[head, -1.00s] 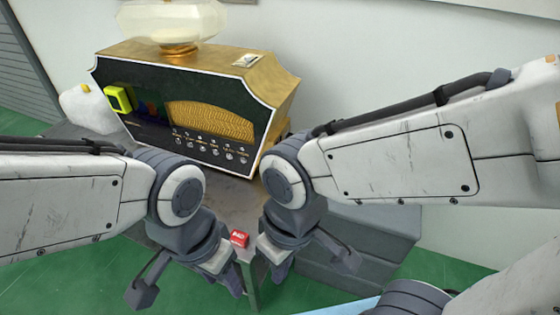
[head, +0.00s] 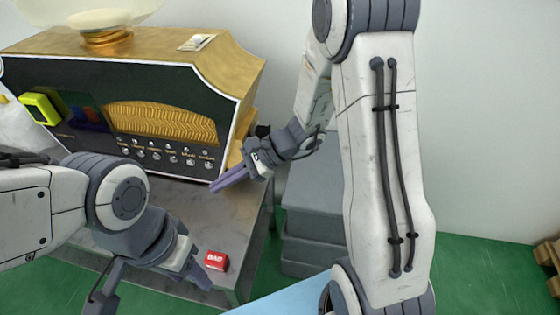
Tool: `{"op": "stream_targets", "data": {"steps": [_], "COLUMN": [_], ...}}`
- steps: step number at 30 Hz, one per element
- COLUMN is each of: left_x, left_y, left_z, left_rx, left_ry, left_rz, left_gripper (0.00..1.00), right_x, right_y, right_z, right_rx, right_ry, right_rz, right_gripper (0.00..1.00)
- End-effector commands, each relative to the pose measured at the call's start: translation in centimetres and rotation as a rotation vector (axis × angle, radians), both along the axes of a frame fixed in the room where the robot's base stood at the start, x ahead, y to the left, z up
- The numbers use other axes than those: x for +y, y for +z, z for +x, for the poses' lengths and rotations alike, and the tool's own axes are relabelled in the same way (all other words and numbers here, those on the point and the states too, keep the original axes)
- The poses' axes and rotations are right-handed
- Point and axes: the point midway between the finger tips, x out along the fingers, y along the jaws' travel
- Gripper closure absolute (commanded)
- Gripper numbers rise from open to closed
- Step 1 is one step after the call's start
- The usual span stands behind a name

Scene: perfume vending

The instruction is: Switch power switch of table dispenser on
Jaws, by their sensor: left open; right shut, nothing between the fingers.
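The table dispenser (head: 60,75) is a black-fronted, gold-topped box on a grey table (head: 185,205). Its front has a gold mesh panel and a row of small knobs (head: 155,155). I cannot make out which part is the power switch. My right gripper (head: 216,187) is shut and empty, its fingertips by the lower right corner of the dispenser's front; I cannot tell whether they touch it. My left gripper (head: 150,290) is open and empty, low over the table's front edge, with one finger close to a red box.
The red box (head: 216,261) with white lettering lies near the table's front right corner. A yellow-green device (head: 40,108) is at the dispenser's left front. Grey stacked boxes (head: 312,220) stand right of the table. Green floor is open farther right.

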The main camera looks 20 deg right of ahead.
Motion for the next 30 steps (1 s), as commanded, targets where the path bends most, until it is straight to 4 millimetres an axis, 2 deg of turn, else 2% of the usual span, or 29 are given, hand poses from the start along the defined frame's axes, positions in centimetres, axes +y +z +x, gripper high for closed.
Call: {"op": "stream_targets", "data": {"steps": [1, 4, 6, 9, 12, 15, 17, 23, 30], "left_x": [0.0, 0.0, 0.0, 0.0, 0.0, 0.0, 0.0, 0.0, 0.0], "left_y": [-1.2, -2.0, -2.4, -2.8, -3.0, -3.2, -3.2, -3.8, -5.1], "left_z": [0.0, 0.0, 0.0, 0.0, 0.0, 0.0, 0.0, 0.0, 0.0], "left_rx": [0.000, 0.000, 0.000, 0.000, 0.000, -0.001, -0.001, -0.001, -0.001], "left_ry": [0.000, 0.000, 0.000, 0.000, 0.000, 0.000, 0.000, 0.000, 0.000], "left_rz": [0.000, 0.000, 0.000, 0.000, 0.000, -0.001, -0.001, -0.001, -0.001], "left_gripper": [0.50, 0.50, 0.50, 0.50, 0.50, 0.50, 0.50, 0.50, 0.50], "right_x": [-2.9, -8.5, -12.2, -16.4, -19.2, -20.4, -20.5, -19.3, -17.5], "right_y": [-2.5, -5.2, -6.9, -8.9, -10.1, -10.7, -11.0, -11.7, -13.1], "right_z": [2.8, 7.2, 9.1, 10.6, 11.3, 11.6, 11.8, 13.4, 16.2], "right_rx": [0.051, 0.106, 0.129, 0.149, 0.158, 0.161, 0.162, 0.160, 0.160], "right_ry": [-0.178, -0.473, -0.638, -0.813, -0.920, -0.971, -0.981, -0.975, -0.974], "right_rz": [0.063, 0.169, 0.225, 0.283, 0.318, 0.334, 0.337, 0.337, 0.335], "right_gripper": [1.00, 1.00, 1.00, 1.00, 1.00, 1.00, 1.00, 1.00, 1.00]}}
